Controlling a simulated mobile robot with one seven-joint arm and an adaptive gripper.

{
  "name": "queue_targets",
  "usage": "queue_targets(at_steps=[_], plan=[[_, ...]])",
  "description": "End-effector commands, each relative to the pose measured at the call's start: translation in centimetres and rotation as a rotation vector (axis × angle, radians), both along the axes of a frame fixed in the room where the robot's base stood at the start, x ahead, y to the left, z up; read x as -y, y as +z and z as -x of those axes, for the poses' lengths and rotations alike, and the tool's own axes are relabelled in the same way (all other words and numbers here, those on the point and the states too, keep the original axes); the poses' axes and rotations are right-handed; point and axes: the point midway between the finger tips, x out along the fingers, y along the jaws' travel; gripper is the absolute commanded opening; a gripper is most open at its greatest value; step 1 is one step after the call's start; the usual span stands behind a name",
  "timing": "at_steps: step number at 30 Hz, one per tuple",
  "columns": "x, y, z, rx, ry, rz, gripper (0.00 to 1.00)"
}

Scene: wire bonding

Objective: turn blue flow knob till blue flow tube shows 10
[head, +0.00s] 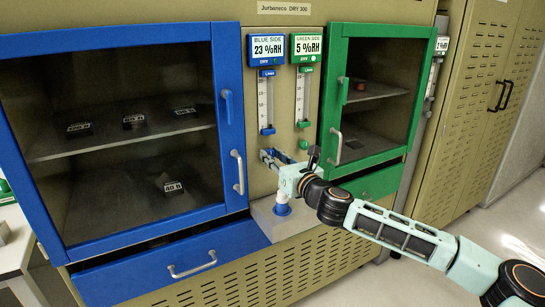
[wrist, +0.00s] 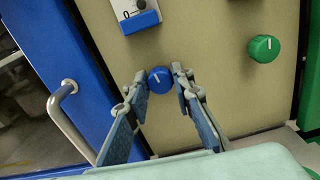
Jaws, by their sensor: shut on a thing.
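The blue flow knob (wrist: 160,79) is a small round knob with a white mark that points to the upper left in the wrist view. My gripper (wrist: 162,85) has one finger on each side of the knob and is shut on it. In the head view my gripper (head: 271,157) is at the panel below the blue flow tube (head: 266,103) and hides the knob. The tube is a clear upright scale with a blue foot. Its lower end (wrist: 140,12) shows a 0 and a dark dot in the wrist view. The reading is too small to tell.
The green flow knob (wrist: 263,48) is to the right, below the green flow tube (head: 301,98). The blue cabinet door with its handle (head: 238,172) is close on the left. The green door's handle (head: 336,147) is close on the right.

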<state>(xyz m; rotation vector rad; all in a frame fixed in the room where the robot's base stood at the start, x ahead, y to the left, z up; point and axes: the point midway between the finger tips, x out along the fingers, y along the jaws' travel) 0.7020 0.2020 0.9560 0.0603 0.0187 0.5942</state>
Motion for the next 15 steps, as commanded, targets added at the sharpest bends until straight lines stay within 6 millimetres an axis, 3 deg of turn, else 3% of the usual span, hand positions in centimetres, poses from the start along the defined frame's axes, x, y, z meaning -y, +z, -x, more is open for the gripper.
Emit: queue_targets(at_steps=[15], plan=[[-0.03,-0.08,0.02,0.265,-0.001,0.393,0.0]])
